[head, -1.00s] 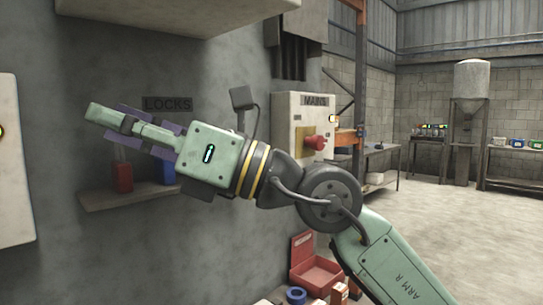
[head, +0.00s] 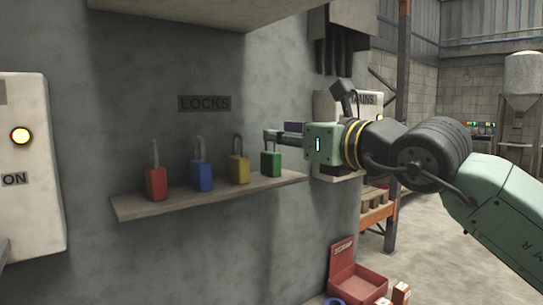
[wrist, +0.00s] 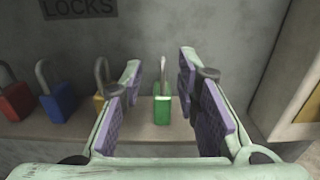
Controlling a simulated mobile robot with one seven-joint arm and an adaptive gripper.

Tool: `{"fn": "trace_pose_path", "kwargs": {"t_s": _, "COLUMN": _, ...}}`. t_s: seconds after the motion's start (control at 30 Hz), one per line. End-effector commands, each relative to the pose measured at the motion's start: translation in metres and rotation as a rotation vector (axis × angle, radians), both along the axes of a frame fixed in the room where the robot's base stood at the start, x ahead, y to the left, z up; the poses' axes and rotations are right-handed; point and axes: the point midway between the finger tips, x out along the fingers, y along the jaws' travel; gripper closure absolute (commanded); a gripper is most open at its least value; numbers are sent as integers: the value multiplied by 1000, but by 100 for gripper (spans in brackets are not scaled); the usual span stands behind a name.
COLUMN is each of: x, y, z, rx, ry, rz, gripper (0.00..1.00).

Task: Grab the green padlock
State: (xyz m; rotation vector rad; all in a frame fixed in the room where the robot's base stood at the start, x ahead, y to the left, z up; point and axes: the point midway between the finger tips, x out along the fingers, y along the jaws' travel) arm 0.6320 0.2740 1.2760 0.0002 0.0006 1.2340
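The green padlock (head: 271,163) stands upright at the right end of the wall shelf (head: 150,207), its shackle up. In the head view my gripper (head: 272,138) is at the height of its shackle, coming from the right and partly covering it. In the wrist view the green padlock (wrist: 162,108) shows between and beyond my open, purple-padded fingers (wrist: 165,100), with gaps on both sides. The fingers do not appear to touch it.
Yellow (head: 238,169), blue (head: 202,176) and red (head: 155,182) padlocks stand left of the green one on the shelf. The yellow one is close to my left finger in the wrist view. A grey wall (head: 100,120) backs the shelf. A red open box (head: 358,285) lies below right.

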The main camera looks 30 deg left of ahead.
Motion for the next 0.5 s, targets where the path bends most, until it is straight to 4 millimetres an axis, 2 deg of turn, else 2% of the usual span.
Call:
{"fn": "trace_pose_path", "kwargs": {"t_s": 0.1, "x": 7, "y": 18, "z": 6, "rx": -2, "ry": 0, "rz": 3, "gripper": 71}}
{"fn": "trace_pose_path", "kwargs": {"t_s": 0.23, "x": 14, "y": 35, "z": 4, "rx": -3, "ry": -1, "rz": 3, "gripper": 71}}
{"fn": "trace_pose_path", "kwargs": {"t_s": 0.5, "x": 18, "y": 42, "z": 1, "rx": 1, "ry": 0, "rz": 1, "gripper": 71}}
